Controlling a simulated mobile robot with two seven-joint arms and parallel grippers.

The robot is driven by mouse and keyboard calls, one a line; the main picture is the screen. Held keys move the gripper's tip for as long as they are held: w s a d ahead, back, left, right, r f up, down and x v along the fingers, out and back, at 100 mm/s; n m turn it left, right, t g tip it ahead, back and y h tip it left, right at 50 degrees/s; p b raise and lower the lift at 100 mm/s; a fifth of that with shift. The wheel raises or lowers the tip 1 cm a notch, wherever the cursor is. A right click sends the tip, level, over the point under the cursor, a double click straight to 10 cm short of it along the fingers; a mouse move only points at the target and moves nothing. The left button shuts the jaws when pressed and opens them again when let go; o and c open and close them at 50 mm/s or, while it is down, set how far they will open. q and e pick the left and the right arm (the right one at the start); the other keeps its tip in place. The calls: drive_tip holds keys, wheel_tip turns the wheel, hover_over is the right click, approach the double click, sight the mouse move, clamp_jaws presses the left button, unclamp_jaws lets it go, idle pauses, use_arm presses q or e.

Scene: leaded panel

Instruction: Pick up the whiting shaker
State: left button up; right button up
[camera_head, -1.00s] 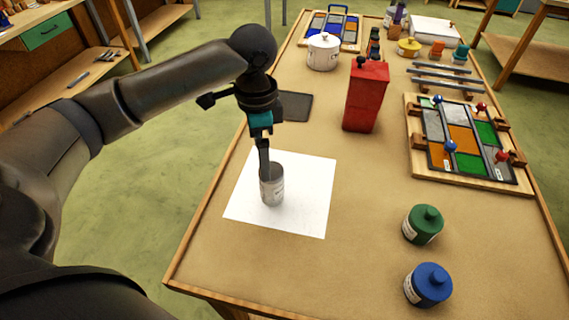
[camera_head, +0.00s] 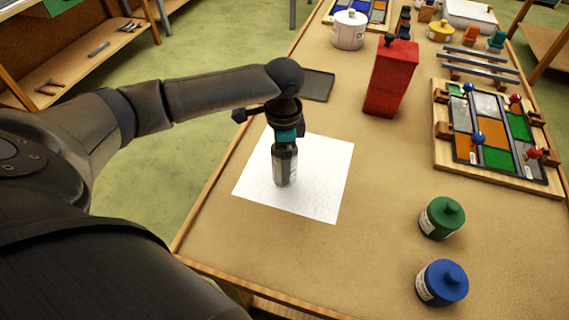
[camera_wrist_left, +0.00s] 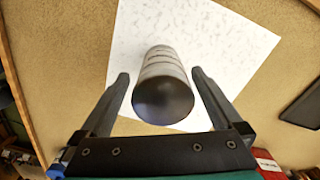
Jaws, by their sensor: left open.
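The whiting shaker (camera_head: 285,170) is a small grey cylinder with a pale label and a dark top. It stands upright on a white paper sheet (camera_head: 330,195). My left gripper (camera_head: 285,150) is directly above it, pointing down, with its fingers at the shaker's upper part. In the left wrist view the shaker (camera_wrist_left: 163,88) lies between the two open fingers (camera_wrist_left: 160,85), with a visible gap on each side. The far side of the shaker is hidden in the head view. My right gripper is not in view.
A green jar (camera_head: 442,218) and a blue jar (camera_head: 442,283) stand at the front right. A red box (camera_head: 391,80) stands behind the paper, near a dark flat tray (camera_head: 318,86). The leaded panel (camera_head: 492,135) lies at the right. Table between paper and jars is clear.

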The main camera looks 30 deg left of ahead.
use_arm(q)
wheel_tip(320, 180, down, 4)
drive_tip(key=shift+w+r+b, duration=0.15)
drive_tip(key=shift+r+b, duration=0.05)
drive_tip(key=shift+b, duration=0.15)
drive_tip(key=c, duration=1.5)
clamp_jaws()
drive_tip(key=shift+r, duration=0.2)
